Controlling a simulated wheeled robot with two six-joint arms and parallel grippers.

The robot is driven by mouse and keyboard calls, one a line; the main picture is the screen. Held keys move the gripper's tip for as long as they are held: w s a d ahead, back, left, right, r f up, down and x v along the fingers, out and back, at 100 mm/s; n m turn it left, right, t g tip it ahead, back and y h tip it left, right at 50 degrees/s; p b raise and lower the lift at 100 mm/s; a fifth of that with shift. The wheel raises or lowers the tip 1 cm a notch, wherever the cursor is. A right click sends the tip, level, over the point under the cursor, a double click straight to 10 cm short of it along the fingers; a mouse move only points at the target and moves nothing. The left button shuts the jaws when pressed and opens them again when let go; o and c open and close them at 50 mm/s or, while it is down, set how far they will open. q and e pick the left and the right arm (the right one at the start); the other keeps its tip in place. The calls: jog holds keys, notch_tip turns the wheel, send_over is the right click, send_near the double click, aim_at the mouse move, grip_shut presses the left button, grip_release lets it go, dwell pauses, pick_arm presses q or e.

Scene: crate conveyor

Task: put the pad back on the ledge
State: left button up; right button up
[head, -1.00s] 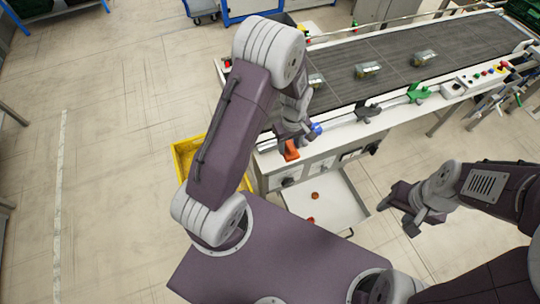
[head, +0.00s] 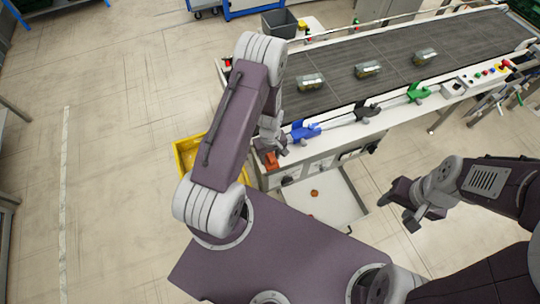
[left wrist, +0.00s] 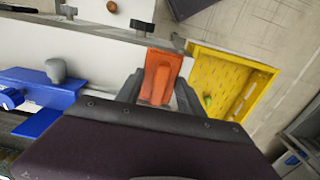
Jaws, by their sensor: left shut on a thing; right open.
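An orange pad (head: 271,161) is held between the fingers of my left gripper (head: 268,152), at the left end of the conveyor's white front ledge (head: 345,125). In the left wrist view the orange pad (left wrist: 162,72) sits between the two dark fingers, close to the ledge's end. I cannot tell whether it touches the ledge. My right gripper (head: 400,208) is open and empty, apart from the conveyor, over the floor at the right.
Blue (head: 304,132), black (head: 366,112) and green (head: 418,92) fixtures line the ledge. A yellow crate (head: 184,150) stands left of it. A white tray (head: 340,212) below holds a small orange-brown piece (head: 314,193).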

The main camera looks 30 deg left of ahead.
pick_arm(q)
jog(key=shift+s+f, duration=0.1)
jog(key=shift+f, duration=0.05)
jog(key=o, duration=1.3)
